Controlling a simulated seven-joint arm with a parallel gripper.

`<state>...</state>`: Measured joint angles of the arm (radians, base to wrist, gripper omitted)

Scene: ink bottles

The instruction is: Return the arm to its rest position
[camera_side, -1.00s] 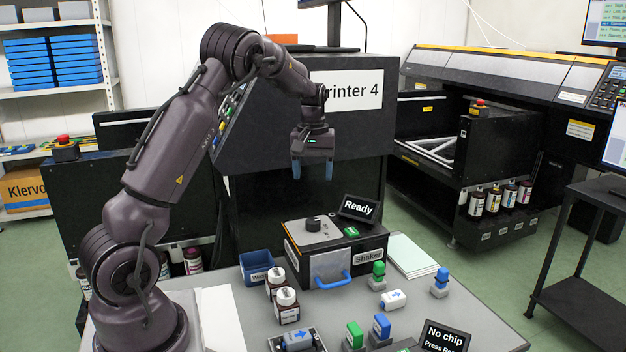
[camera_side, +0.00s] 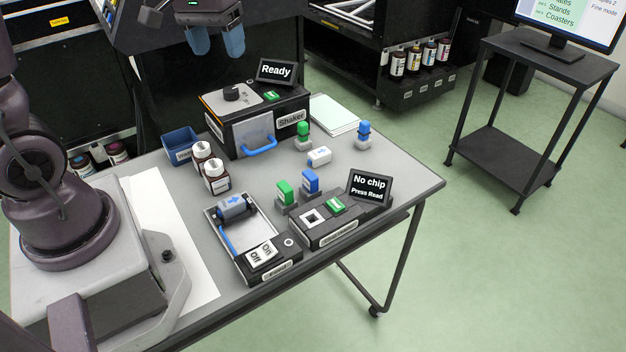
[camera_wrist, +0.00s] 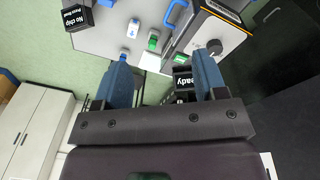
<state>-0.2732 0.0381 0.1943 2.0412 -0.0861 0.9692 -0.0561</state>
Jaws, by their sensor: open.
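My gripper (camera_side: 214,42) is at the top of the side view, raised beyond the shaker and above the table. Its two blue fingers are apart with nothing between them. In the wrist view my gripper (camera_wrist: 160,64) also shows both fingers spread and empty. Most of my arm above the gripper is cut off in the side view. The large purple-grey joint of my arm stands at the left.
The shaker (camera_side: 240,107) with its "Ready" display (camera_side: 276,71) stands at the table's back. A blue bin (camera_side: 180,144), two white-capped bottles (camera_side: 216,177), a roller device (camera_side: 236,208) and a chip reader (camera_side: 318,232) with a "No chip" display (camera_side: 369,187) occupy the table (camera_side: 400,182).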

